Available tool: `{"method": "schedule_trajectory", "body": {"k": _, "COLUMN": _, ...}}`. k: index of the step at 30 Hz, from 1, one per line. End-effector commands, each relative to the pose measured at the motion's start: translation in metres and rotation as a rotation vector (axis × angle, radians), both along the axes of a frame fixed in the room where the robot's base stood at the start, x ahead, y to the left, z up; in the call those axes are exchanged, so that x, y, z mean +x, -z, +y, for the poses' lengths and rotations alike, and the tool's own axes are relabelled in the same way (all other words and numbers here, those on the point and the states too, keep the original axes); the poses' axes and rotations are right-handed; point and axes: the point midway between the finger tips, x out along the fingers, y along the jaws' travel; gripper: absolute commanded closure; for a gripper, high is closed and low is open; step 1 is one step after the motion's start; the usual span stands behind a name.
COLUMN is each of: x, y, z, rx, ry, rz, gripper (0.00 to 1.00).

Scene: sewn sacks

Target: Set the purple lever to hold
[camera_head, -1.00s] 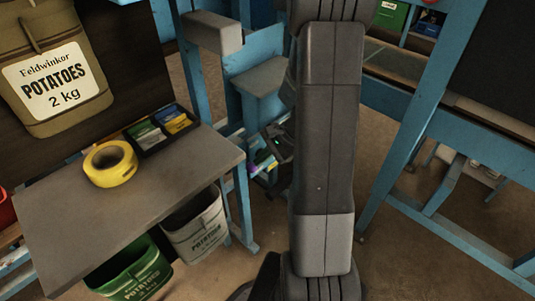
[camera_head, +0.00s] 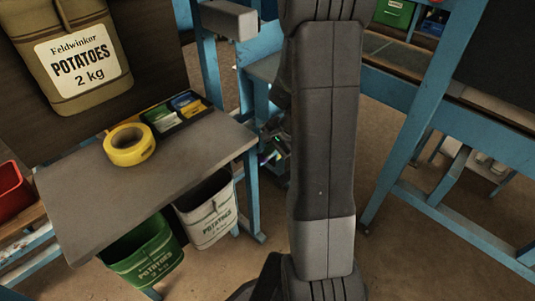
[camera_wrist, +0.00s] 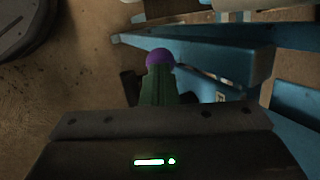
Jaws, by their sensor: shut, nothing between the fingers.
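The purple lever shows as a round purple knob (camera_wrist: 160,57) in the wrist view, top centre. Its shaft is hidden. My gripper (camera_wrist: 160,75) is shut and empty; its dark green tapered fingers point at the knob, and their tips overlap its lower edge in the picture. I cannot tell whether they touch it. In the head view my gripper (camera_head: 273,153) is small and partly hidden behind my arm, low beside the blue frame. The lever cannot be made out clearly there. A blue panel (camera_wrist: 220,60) lies right of the knob, with a small, unreadable white marking.
A grey table (camera_head: 150,190) at left bears a yellow tape roll (camera_head: 130,145) and a black tray (camera_head: 196,117). A potato sack (camera_head: 75,55) hangs behind it. A green bin (camera_head: 145,255) and a white bin (camera_head: 207,215) hang below. Blue frame legs (camera_head: 410,140) stand right; floor between is bare.

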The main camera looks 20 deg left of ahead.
Motion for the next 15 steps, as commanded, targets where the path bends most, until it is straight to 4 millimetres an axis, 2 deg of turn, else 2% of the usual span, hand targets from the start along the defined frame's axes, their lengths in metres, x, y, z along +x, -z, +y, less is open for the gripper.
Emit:
{"method": "schedule_trajectory", "body": {"k": 7, "x": -0.003, "y": 0.017, "z": 0.003, "rx": -0.085, "ry": -0.005, "rz": -0.202, "gripper": 1.00}}
{"method": "schedule_trajectory", "body": {"k": 15, "x": -0.004, "y": 0.035, "z": 0.003, "rx": -0.080, "ry": 0.001, "rz": -0.194, "gripper": 1.00}}
